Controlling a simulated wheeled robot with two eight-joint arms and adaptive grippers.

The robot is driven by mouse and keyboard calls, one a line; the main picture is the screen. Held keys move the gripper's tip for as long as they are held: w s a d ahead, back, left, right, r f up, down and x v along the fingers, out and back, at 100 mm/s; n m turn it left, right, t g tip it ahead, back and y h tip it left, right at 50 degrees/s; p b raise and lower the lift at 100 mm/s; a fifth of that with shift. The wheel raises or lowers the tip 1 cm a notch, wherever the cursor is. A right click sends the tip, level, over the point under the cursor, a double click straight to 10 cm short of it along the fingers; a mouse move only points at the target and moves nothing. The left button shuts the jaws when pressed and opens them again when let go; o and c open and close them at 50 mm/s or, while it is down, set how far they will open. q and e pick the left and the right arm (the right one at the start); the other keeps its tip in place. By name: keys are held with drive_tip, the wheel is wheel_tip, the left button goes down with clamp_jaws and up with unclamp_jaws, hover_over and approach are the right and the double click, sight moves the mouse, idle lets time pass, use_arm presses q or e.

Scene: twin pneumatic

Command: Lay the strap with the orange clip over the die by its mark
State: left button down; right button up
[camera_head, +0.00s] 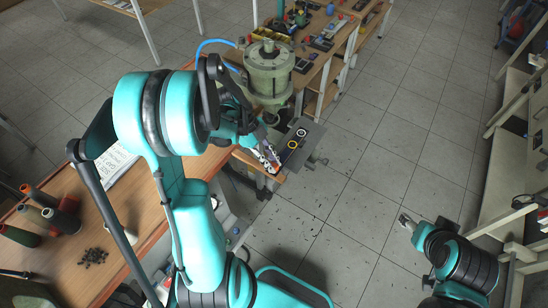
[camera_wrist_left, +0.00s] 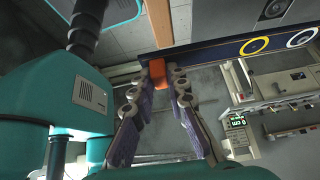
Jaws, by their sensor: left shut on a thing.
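My left gripper (camera_head: 268,158) is at the near end of a dark strip (camera_head: 287,155) below the green press. In the left wrist view its fingers (camera_wrist_left: 167,75) are closed on an orange clip (camera_wrist_left: 158,68). A dark blue band (camera_wrist_left: 205,52) runs right from beside the clip, with a yellow ring (camera_wrist_left: 255,45) and a white ring (camera_wrist_left: 301,38) on it. I cannot tell how much of the band is strap. The die cannot be made out clearly. My right gripper (camera_head: 405,220) is over the floor at the right, too small to read.
The green press (camera_head: 268,72) with a blue hose stands behind my left gripper. A wooden bench (camera_head: 140,215) with thread spools (camera_head: 50,207) is at the left. Another bench (camera_head: 335,45) with tools and boxes lies behind. Tiled floor (camera_head: 375,150) is open in the middle.

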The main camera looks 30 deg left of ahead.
use_arm(q)
drive_tip(key=shift+s+r, duration=0.1)
drive_tip(key=shift+s, duration=0.15)
drive_tip(key=shift+w+a+f+b, duration=0.15)
drive_tip(key=shift+w+f+b, duration=0.05)
drive_tip(key=shift+b, duration=0.15)
wheel_tip(320, 180, down, 2)
drive_tip(key=shift+s+b, duration=0.1)
drive_tip(key=shift+b, duration=0.85)
drive_tip(key=shift+f+b, duration=1)
drive_tip(key=shift+f, duration=0.05)
drive_tip(key=shift+f+b, duration=0.3)
drive_tip(key=shift+b, duration=0.25)
drive_tip(key=c, duration=1.4)
unclamp_jaws()
